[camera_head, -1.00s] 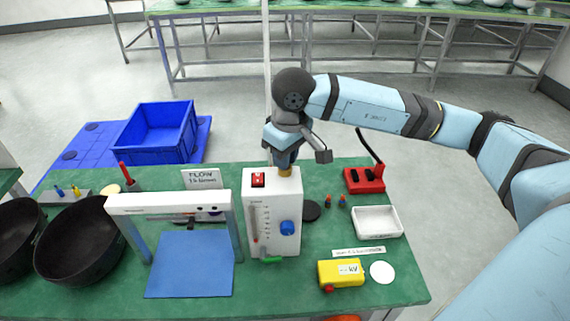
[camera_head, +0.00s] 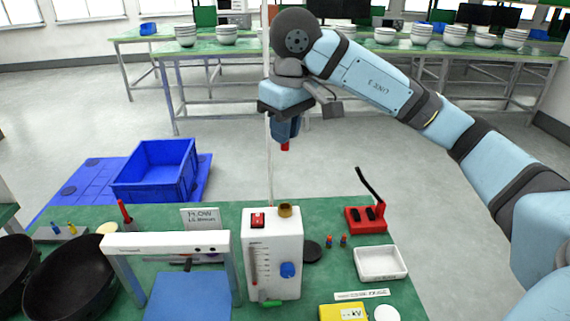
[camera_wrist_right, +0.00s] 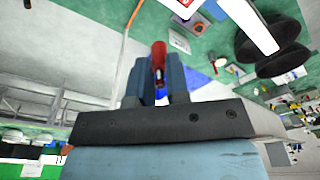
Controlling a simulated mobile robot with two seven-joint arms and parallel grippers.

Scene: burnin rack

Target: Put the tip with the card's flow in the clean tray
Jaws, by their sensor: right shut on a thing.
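My right gripper (camera_head: 285,137) is raised above the white flow box (camera_head: 286,226), shut on a red tip (camera_head: 285,147) that pokes out below the fingers. In the right wrist view the red tip (camera_wrist_right: 158,54) sits between the two fingers. The box has a brass port (camera_head: 285,210) on top, a scale and a blue knob. A card (camera_head: 201,217) behind the white frame reads FLOW; its number is too small to read surely. An empty white tray (camera_head: 381,263) lies at the right; its label strip (camera_head: 361,295) is unreadable. My left gripper is out of view.
A red stand (camera_head: 366,218) with a black cable is behind the tray. A white frame (camera_head: 166,242) over a blue mat, black bowls (camera_head: 72,250) and a yellow meter (camera_head: 343,312) also occupy the table.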

